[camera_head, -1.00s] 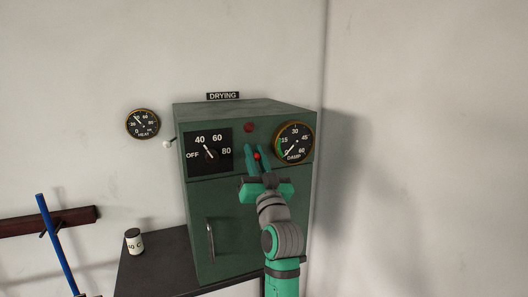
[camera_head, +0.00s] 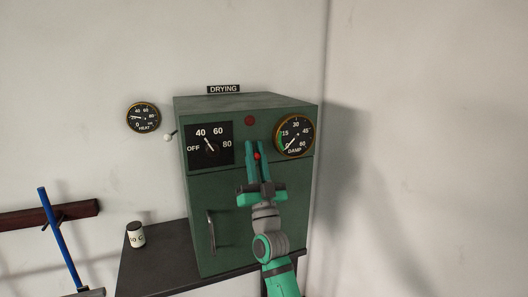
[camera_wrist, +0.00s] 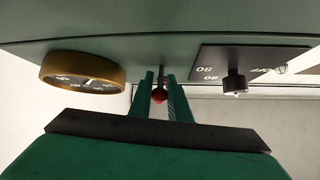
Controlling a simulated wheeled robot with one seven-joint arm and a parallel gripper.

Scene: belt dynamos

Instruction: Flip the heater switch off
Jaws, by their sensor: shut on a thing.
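The green drying cabinet (camera_head: 285,190) stands on a dark bench, with a small red-tipped lever switch (camera_head: 257,156) on its front between the dial plate and the damp gauge. My gripper (camera_head: 257,150) is shut on this switch, its two green fingers on either side of the red tip. In the wrist view the red ball (camera_wrist: 159,97) and its thin stem show between the fingers, close to the cabinet face. No label for the switch can be read. A round red lamp (camera_head: 250,120) sits above it and looks dark.
The black OFF-40-60-80 dial (camera_head: 208,152) is left of my fingers, the brass-rimmed damp gauge (camera_head: 295,136) right. A white-knobbed lever (camera_head: 169,138) sticks out left of the cabinet. The heat gauge (camera_head: 143,117) is on the wall. A labelled can (camera_head: 135,236) stands on the bench (camera_head: 155,265).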

